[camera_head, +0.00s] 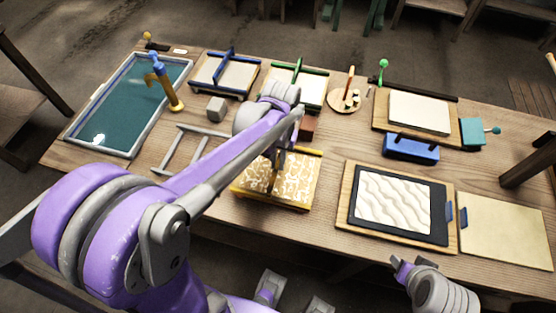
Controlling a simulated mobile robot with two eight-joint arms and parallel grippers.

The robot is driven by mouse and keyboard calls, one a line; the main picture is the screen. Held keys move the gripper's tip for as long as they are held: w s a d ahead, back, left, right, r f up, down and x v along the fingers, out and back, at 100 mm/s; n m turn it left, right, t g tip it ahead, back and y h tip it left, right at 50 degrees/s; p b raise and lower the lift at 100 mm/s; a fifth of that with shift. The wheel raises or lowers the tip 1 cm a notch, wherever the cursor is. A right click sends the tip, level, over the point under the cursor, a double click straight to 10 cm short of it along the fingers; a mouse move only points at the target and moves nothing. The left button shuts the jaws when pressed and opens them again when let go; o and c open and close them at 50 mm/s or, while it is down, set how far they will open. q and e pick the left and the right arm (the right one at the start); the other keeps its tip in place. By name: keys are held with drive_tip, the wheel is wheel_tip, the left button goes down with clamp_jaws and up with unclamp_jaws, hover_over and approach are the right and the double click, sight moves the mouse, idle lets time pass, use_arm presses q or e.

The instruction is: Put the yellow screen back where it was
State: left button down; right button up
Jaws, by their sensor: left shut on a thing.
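The yellow screen (262,180), with a pale curling pattern on its face, is at the middle front of the table. My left arm reaches over it from the left. My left gripper (281,158) is at the screen's far edge, shut on its yellow bar, and the arm hides part of the screen. I cannot tell whether the screen rests on the table or is slightly raised. My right gripper (402,267) is low at the right, off the table's front edge and apart from the screen; its jaws are too unclear to read.
A blue-handled screen (225,75) and a green-handled screen (310,90) stand at the back. A water tray (127,148) is at the left, near an empty grey rack (201,147). A black-framed board (446,205) with wavy white sheet lies to the right, beside a blue box (411,149).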

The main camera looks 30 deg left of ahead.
use_arm(q)
drive_tip(key=c, duration=0.9)
unclamp_jaws()
drive_tip(key=shift+r+p, duration=0.35)
wheel_tip(320, 180, up, 12)
drive_tip(key=w, duration=0.1)
drive_tip(key=shift+w+a+f+p, duration=0.15)
drive_tip(key=shift+f+p, duration=0.05)
drive_tip(key=shift+p, duration=0.25)
